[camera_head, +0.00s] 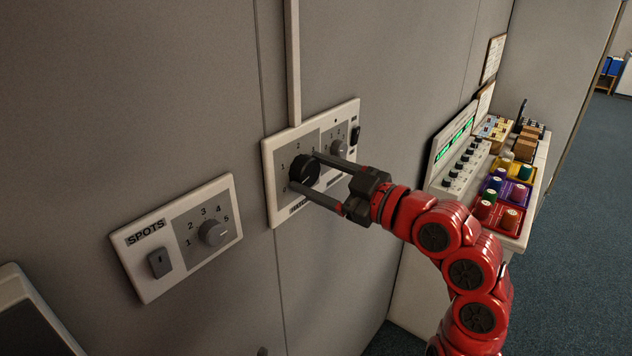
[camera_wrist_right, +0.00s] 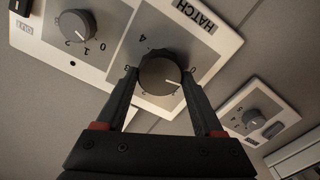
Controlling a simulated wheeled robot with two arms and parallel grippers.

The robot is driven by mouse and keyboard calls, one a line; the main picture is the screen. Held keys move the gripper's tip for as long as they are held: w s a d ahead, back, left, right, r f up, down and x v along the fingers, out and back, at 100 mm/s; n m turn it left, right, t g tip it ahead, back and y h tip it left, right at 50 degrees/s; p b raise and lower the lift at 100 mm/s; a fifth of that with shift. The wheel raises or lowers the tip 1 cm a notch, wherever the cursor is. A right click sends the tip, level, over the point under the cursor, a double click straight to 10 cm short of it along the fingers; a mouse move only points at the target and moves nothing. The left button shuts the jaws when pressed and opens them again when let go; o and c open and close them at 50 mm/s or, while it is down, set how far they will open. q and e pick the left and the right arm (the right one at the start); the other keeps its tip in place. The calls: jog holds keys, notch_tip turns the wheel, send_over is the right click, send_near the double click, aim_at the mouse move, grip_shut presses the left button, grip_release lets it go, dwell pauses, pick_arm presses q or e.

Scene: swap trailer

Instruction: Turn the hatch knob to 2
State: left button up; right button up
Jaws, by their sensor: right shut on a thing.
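The hatch knob (camera_head: 306,169) is a black round dial on a white wall panel with a grey number plate. It also shows in the wrist view (camera_wrist_right: 158,76), under the label HATCH (camera_wrist_right: 196,14), which is upside down there. My right gripper (camera_head: 303,172) has one finger on each side of the knob and is shut on it. In the wrist view the knob's white pointer line points right and slightly down, just past the 0 mark. The numbers 3 and 4 show on the other side. The fingers hide part of the scale. My left gripper is not in view.
A second grey knob (camera_head: 339,148) and a black switch (camera_head: 356,135) sit right of the hatch knob. A SPOTS panel (camera_head: 150,280) with a grey knob (camera_head: 213,232) is to the left. A console with coloured knobs (camera_head: 517,191) stands at the right.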

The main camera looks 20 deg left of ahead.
jog(key=m+b, duration=0.1)
jog(key=m, duration=0.2)
jog(key=shift+f, duration=0.1)
jog(key=shift+m, duration=0.9)
jog(key=m, duration=0.2)
jog(key=shift+m, duration=0.3)
jog(key=shift+w+m+p, duration=0.1)
jog(key=shift+m+p, duration=0.2)
jog(key=shift+m, duration=0.7)
jog(key=m+p, duration=0.1)
jog(key=m, duration=0.1)
jog(key=shift+d+m, duration=0.1)
jog(key=shift+m, duration=0.2)
jog(key=m+p, duration=0.2)
jog(key=m, duration=0.1)
jog(key=shift+r+m, duration=0.2)
jog(key=shift+m, duration=0.1)
jog(key=m+p, duration=0.3)
jog(key=m, duration=0.1)
jog(key=shift+w+f, duration=0.1)
jog(key=shift+m, duration=0.3)
jog(key=shift+f, duration=0.15)
